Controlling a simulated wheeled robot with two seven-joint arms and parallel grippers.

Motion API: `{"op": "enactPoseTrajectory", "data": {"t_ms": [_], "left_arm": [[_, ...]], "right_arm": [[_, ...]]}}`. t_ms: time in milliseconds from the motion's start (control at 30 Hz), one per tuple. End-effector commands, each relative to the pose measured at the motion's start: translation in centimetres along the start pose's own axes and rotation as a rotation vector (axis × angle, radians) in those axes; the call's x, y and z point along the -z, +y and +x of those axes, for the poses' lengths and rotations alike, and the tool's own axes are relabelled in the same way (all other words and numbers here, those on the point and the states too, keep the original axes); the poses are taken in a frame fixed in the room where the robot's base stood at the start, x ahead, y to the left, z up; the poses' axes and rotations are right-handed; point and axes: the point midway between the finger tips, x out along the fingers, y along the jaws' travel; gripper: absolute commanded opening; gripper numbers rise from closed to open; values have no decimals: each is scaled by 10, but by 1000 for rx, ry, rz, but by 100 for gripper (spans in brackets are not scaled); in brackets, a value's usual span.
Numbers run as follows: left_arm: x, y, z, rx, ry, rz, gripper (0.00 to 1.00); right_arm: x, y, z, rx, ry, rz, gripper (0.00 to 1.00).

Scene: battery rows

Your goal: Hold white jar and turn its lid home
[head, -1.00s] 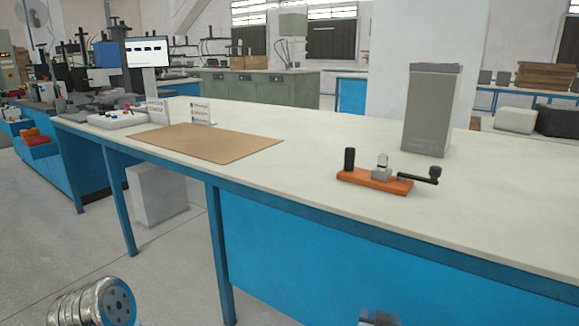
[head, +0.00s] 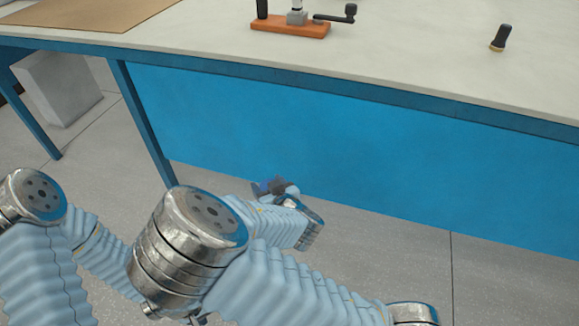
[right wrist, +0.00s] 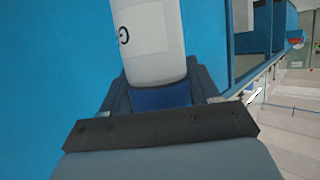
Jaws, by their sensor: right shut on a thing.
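A white jar (right wrist: 148,45) with a pale label bearing dark lettering shows in the right wrist view. It lies between the fingers of my right gripper (right wrist: 160,92), which is shut on it. A dark blue part (right wrist: 160,98) sits at the jar's near end; I cannot tell whether it is a lid or part of the gripper. My left gripper is not in view.
The bench (head: 400,55) has a pale top and a blue front panel. On it are an orange-based fixture (head: 290,25) with a black crank, a dark flashlight-like item (head: 500,38) and a brown mat (head: 75,12). The bench top between them is clear.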

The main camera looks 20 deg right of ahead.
Motion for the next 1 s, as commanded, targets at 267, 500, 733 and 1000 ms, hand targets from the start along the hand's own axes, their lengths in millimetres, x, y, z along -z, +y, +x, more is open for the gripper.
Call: {"op": "enactPoseTrajectory", "data": {"t_ms": [267,500,733,1000], "left_arm": [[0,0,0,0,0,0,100],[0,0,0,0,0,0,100],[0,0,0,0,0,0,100],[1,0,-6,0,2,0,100]], "right_arm": [[-29,-43,20,181,0,-76,6],[-36,-54,24,224,1,-92,6],[-36,-54,24,223,0,-92,0],[-35,-54,24,223,1,-92,0]]}}
